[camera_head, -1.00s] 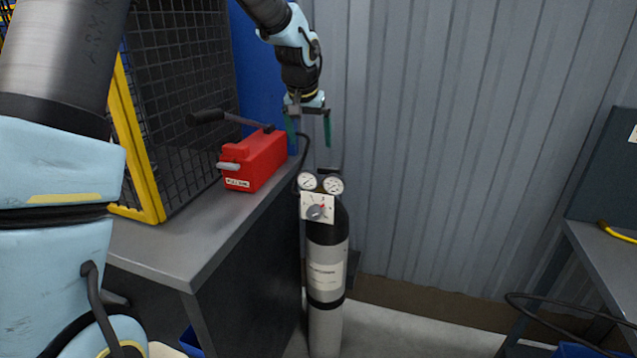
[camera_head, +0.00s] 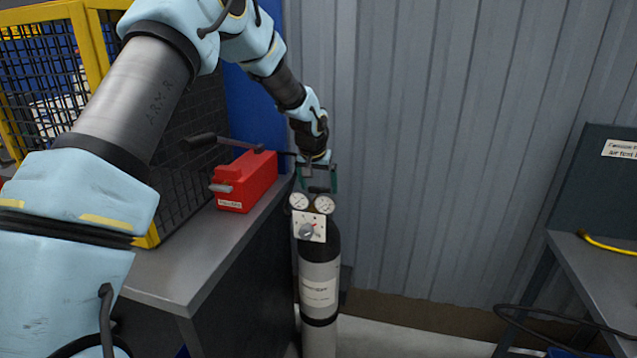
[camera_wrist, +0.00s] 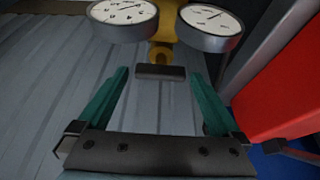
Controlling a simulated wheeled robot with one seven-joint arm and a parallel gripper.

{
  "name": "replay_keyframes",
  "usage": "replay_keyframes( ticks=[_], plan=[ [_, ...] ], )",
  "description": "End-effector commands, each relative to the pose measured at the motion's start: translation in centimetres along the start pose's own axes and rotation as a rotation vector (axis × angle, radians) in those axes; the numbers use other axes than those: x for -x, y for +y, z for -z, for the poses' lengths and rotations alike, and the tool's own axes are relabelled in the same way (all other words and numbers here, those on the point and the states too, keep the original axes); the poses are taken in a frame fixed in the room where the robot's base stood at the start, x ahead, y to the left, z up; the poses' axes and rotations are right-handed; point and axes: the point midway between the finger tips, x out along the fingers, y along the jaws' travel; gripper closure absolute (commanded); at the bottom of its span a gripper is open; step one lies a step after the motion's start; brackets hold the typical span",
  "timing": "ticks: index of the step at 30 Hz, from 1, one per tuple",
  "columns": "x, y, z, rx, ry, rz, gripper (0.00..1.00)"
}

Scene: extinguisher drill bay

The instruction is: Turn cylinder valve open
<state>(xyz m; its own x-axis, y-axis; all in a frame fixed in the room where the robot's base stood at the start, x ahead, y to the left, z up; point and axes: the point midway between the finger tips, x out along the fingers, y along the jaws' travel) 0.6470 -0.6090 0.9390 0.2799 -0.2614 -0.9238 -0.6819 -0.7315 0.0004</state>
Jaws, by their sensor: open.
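The gas cylinder (camera_head: 318,262), grey with a black shoulder, stands upright beside the bench. Two round gauges (camera_head: 312,204) and a white plate with a grey knob (camera_head: 307,231) are at its top. In the wrist view, the gauges (camera_wrist: 124,17) sit above a brass fitting (camera_wrist: 160,53) with a short dark bar-shaped handle (camera_wrist: 161,72). My gripper (camera_head: 318,184) is open just above and behind the gauges. Its green fingers (camera_wrist: 160,78) point toward the fitting, with the bar appearing between their tips. Contact cannot be told. The bar is not distinguishable in the head view.
A red box (camera_head: 246,181) with a black lever stands on the grey bench (camera_head: 170,267) left of the cylinder. The corrugated wall (camera_head: 440,150) is close behind. Another table (camera_head: 600,262) is at the right.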

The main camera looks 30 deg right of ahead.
Motion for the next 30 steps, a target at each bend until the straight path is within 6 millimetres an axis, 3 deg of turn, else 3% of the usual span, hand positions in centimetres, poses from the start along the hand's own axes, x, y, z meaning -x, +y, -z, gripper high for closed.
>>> replay_keyframes(
  ticks=[8,27,30],
  plan=[
    [-0.12,-0.02,-0.01,0.000,0.000,0.000,0.01],
    [-0.09,-0.01,-0.02,0.000,-0.001,0.000,0.73],
    [-0.10,0.00,-0.03,0.001,-0.001,0.000,0.76]
  ],
)
